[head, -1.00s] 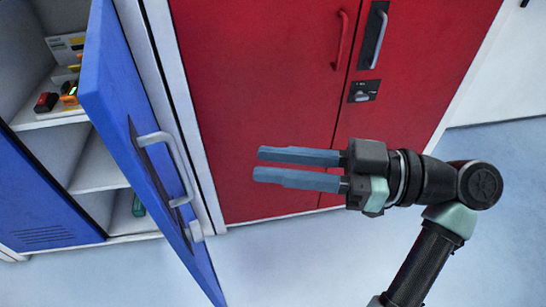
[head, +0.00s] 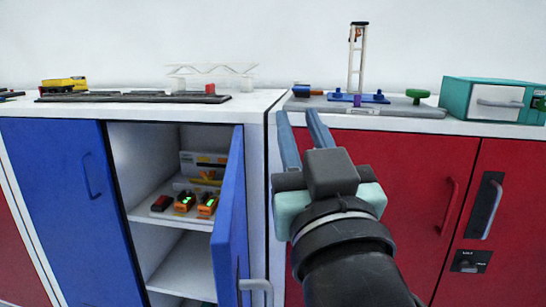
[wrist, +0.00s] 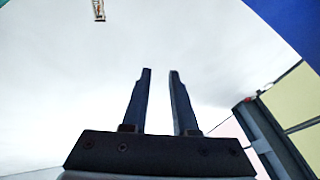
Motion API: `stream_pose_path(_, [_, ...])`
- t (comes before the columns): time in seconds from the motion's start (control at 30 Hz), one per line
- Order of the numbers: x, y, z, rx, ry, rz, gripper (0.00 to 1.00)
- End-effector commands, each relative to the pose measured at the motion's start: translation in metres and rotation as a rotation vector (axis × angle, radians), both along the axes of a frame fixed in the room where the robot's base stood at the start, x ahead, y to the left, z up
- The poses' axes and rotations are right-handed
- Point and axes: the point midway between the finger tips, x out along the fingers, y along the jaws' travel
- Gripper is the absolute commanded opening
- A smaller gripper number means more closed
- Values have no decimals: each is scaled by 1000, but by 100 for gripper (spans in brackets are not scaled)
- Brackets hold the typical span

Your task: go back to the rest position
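My gripper (head: 303,142) is in the middle of the head view, raised in front of the red cabinet with its fingers pointing up and away. The two blue-grey fingers are apart with nothing between them. In the wrist view my gripper (wrist: 158,98) also shows the gap between its fingers, against a pale wall. My dark arm comes up from the bottom of the head view behind the gripper. The gripper touches nothing that I can see.
A blue cabinet door (head: 230,220) stands open left of my gripper, its handle (head: 255,286) low. Inside, a shelf holds several small red and orange items (head: 185,201). The red cabinet (head: 410,185) is shut. Above stand a small crane (head: 357,60) and a teal box (head: 492,98).

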Motion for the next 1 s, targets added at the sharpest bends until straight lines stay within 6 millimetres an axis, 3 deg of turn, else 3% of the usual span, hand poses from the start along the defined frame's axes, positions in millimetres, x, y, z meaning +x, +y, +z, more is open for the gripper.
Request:
stream_pose_path(0.03, [-20,11,28,12,-106,-23,27])
stream_pose_path(0.1, [-50,21,62,37,-250,-57,27])
stream_pose_path(0.23, [-109,34,115,78,-481,-88,27])
stream_pose_path(0.3, [-102,30,143,75,-459,-94,27])
stream_pose_path(1.0, [-99,30,353,71,-451,-94,27])
